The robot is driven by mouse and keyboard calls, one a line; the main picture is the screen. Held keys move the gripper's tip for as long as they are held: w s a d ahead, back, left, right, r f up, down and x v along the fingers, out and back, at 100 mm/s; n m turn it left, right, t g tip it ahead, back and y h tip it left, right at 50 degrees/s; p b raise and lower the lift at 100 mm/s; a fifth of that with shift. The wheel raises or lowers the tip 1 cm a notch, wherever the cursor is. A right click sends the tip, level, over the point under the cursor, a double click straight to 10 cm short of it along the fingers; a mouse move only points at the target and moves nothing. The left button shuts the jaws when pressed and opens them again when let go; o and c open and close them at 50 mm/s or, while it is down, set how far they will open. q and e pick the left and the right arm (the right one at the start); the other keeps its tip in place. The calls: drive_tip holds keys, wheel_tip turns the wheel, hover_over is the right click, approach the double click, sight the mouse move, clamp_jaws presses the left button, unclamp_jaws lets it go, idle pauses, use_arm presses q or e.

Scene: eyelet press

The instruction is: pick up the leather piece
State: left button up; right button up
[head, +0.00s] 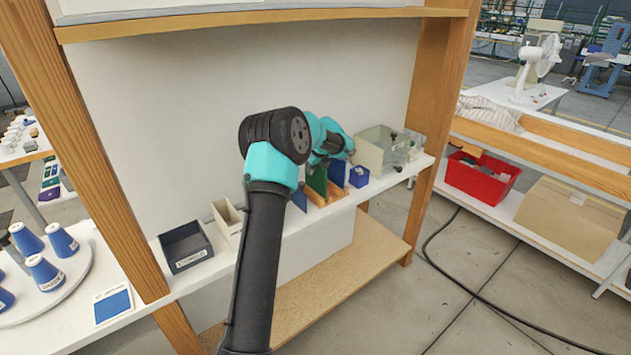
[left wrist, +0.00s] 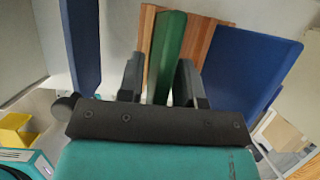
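A green upright piece (left wrist: 168,52), which looks like a leather piece, stands in a wooden rack (left wrist: 200,38) between a blue piece on the left (left wrist: 82,40) and a wider blue piece on the right (left wrist: 250,65). In the head view the green piece (head: 317,181) and rack (head: 327,196) are partly hidden by my left arm. My left gripper (left wrist: 160,82) is open, with one finger on each side of the green piece and gaps showing. Its fingers are not clear in the head view. My right gripper is in neither view.
The rack stands on a white shelf with a small blue box (head: 359,177) and a clear-sided box (head: 385,150) to its right. A cream bin (head: 226,222) and a dark bin (head: 186,247) are to its left. A wooden post (head: 435,90) bounds the shelf's right end.

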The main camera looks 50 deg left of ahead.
use_arm(q)
clamp_jaws()
drive_tip(key=shift+r, duration=0.1)
idle(0.4)
wheel_tip(320, 180, up, 10)
drive_tip(key=shift+r, duration=0.1)
idle(0.4)
idle(0.4)
